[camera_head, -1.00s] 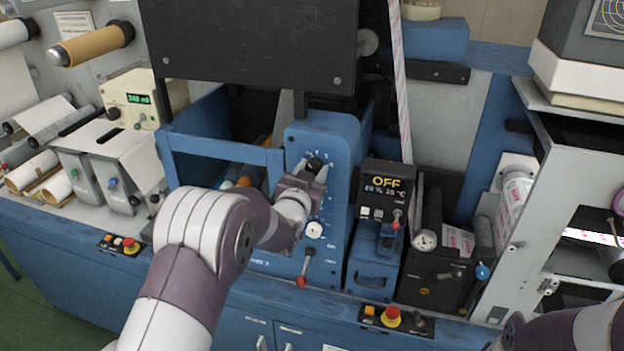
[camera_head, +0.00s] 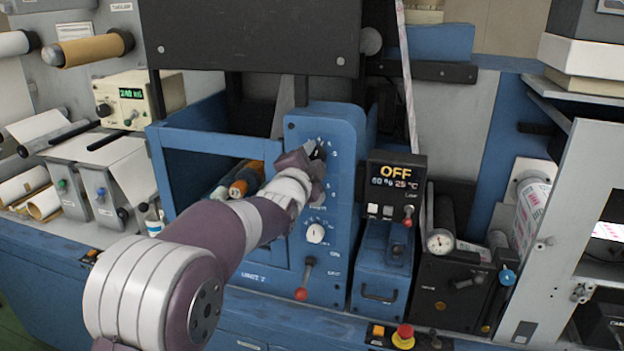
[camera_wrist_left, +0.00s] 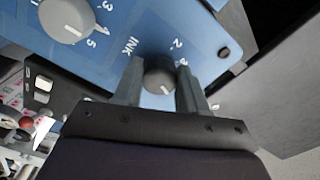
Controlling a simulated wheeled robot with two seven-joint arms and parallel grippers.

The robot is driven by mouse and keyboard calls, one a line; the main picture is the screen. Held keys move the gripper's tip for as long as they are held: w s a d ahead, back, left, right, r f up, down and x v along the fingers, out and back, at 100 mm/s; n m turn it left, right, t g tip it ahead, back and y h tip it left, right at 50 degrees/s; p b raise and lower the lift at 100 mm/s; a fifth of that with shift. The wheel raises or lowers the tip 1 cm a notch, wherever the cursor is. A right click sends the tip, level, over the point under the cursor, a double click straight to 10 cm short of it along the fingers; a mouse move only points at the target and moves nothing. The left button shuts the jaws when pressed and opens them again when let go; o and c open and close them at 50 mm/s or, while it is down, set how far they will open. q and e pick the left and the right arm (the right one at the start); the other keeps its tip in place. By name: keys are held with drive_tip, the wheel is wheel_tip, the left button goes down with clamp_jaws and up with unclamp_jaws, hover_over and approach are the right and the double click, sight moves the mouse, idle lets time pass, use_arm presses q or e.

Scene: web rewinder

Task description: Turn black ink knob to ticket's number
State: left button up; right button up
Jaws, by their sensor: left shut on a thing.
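The black ink knob (camera_wrist_left: 159,76) sits on the blue panel (camera_wrist_left: 118,38) beside the printed word INK, with a white pointer mark on its face. My left gripper (camera_wrist_left: 160,88) has a finger on each side of the knob and is shut on it. In the head view my left gripper (camera_head: 312,160) is at the upper part of the blue unit (camera_head: 345,135), and it mostly hides the knob. No ticket with a readable number shows. My right gripper is not in view.
A white knob (camera_head: 316,233) and a red-tipped lever (camera_head: 302,292) are lower on the same panel. A display reading OFF (camera_head: 396,173) stands to the right. A red button (camera_head: 404,336) is on the front ledge.

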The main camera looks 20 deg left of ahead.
use_arm(q)
drive_tip(key=shift+f+m+b, duration=0.25)
drive_tip(key=shift+m+b, duration=1.55)
drive_tip(key=shift+b, duration=0.35)
drive_tip(key=o, duration=0.8)
drive_tip(key=shift+o, duration=1.3)
drive_tip(key=shift+s+d+r, duration=0.1)
drive_tip(key=shift+r, duration=0.1)
drive_tip(key=shift+s, duration=0.1)
